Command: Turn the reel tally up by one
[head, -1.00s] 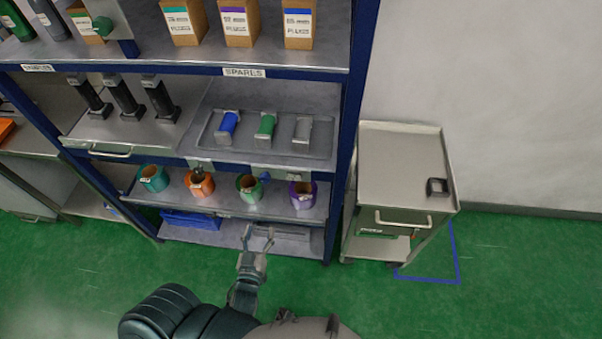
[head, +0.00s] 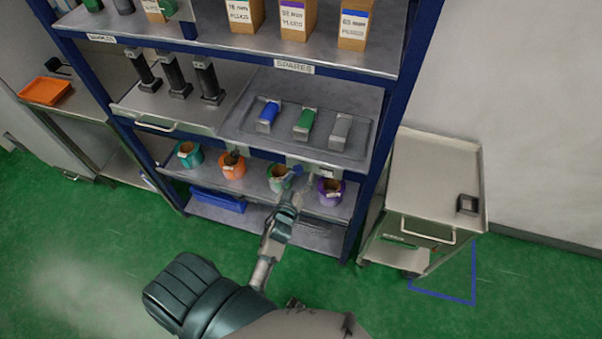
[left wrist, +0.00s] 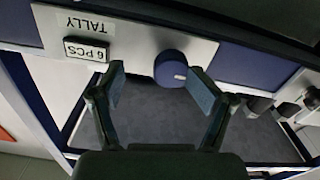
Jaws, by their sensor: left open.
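A blue round knob (left wrist: 170,68) sits on a light metal strip in the left wrist view, beside a TALLY label (left wrist: 85,25) and a small plate reading 6 PCS (left wrist: 86,49). The knob also shows small in the head view (head: 297,170), at the front edge of the shelf above the tape reels. My left gripper (left wrist: 157,70) is open, its fingertips on either side of the knob with gaps visible; I cannot tell how far in front of it they are. In the head view the left gripper (head: 300,188) reaches up to the reel shelf. My right gripper is not in view.
Teal (head: 188,155), orange (head: 232,166), green (head: 279,179) and purple (head: 329,191) reels stand on the shelf near my gripper. A blue bin (head: 218,201) lies below. A spares tray (head: 352,150) is above. A metal cart (head: 432,175) stands right; green floor is clear in front.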

